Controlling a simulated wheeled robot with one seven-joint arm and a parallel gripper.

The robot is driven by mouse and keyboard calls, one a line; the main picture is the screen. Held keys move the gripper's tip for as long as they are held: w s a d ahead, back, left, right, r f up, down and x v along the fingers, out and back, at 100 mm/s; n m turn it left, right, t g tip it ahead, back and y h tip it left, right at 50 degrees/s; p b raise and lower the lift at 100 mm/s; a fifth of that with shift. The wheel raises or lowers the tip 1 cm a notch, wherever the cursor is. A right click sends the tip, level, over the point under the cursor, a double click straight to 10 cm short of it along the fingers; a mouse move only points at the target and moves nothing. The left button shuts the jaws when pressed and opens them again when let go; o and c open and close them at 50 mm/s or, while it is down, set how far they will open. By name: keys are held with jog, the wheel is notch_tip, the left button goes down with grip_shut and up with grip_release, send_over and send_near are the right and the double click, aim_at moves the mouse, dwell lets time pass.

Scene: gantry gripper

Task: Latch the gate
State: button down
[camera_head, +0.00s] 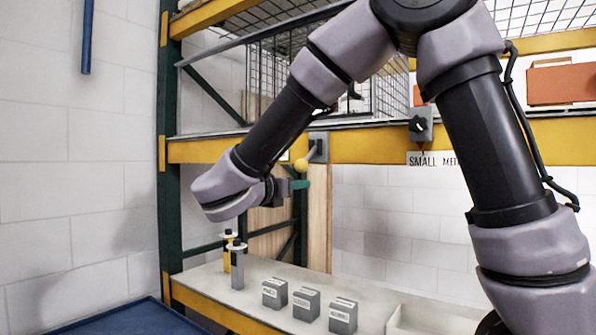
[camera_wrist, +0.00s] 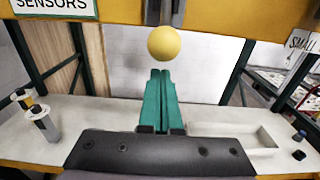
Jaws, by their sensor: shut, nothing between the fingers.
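A yellow ball knob (camera_head: 301,165) on a short pale lever hangs from a grey plate (camera_head: 319,147) on the yellow shelf beam. The ball also shows in the wrist view (camera_wrist: 164,43), just beyond my fingertips. My gripper (camera_head: 300,184) has teal fingers, shut and empty, just below the ball in the head view. In the wrist view the fingers (camera_wrist: 159,76) point at the ball, with a small gap in the picture. I cannot tell the true distance. A grey bar frame with a diagonal brace (camera_head: 213,96), perhaps the gate, stands above the beam, partly behind my arm.
A grey box with a black knob (camera_head: 421,124) sits on the beam at right. Below, the shelf (camera_head: 205,283) carries three labelled grey blocks (camera_head: 306,303), two small upright posts (camera_head: 237,265) and a white tray (camera_head: 395,318). A green upright (camera_head: 171,150) stands at left.

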jog(key=shift+r, duration=3.95)
jog(key=shift+s+a+f, duration=0.65)
jog(key=shift+s, duration=0.15)
send_near(311, 151)
jog(key=s+a, duration=0.1)
jog(key=s+a+f, duration=0.1)
jog(key=shift+s+a+f, duration=0.1)
jog(key=shift+s+f, duration=0.1)
jog(key=shift+s, duration=0.1)
